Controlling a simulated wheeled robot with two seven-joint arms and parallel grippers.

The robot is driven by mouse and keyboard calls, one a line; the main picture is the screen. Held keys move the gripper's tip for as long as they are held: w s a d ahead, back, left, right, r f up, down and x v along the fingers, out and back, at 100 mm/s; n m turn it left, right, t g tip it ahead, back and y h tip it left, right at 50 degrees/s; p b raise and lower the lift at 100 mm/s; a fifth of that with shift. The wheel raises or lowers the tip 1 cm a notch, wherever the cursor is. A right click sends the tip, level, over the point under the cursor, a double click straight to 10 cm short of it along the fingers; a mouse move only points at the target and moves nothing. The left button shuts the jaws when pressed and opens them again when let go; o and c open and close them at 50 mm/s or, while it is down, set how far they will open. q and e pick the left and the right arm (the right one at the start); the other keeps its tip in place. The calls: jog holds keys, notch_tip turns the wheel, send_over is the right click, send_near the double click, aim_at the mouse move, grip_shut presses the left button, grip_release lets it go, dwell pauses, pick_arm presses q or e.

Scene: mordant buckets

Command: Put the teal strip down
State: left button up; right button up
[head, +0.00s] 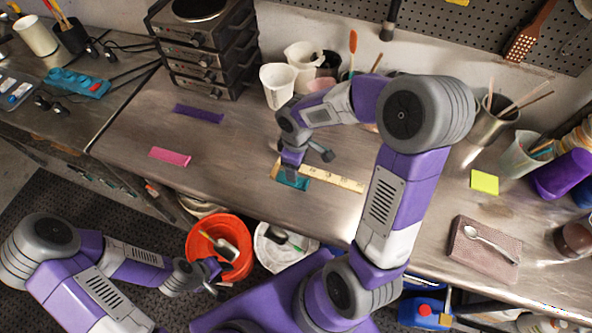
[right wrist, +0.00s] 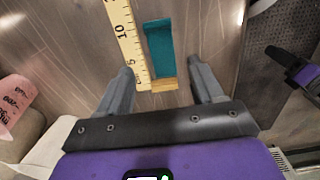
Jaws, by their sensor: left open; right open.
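The teal strip (head: 301,183) lies flat on the metal workbench, along the ruler. In the right wrist view the strip (right wrist: 160,48) lies beside the ruler's wooden edge, near its short brass-coloured end. My right gripper (right wrist: 162,69) is open and empty, with one finger on each side of the ruler's end and the strip ahead between them. In the head view my right gripper (head: 290,172) is just above the strip and partly hides it. My left gripper (head: 213,272) is open and empty, low in front of the bench by the red bucket.
The yellow ruler (head: 335,180) lies along the bench. A purple strip (head: 198,113) and a pink strip (head: 170,156) lie to the left. A red bucket (head: 231,228) and a white bucket (head: 272,255) stand below the front edge. A brown cloth (head: 470,258) with a spoon lies right.

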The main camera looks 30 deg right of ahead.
notch_tip(320, 180, up, 5)
jog(key=shift+a+r+p, duration=0.1)
jog(key=shift+p, duration=0.25)
dwell(0.3)
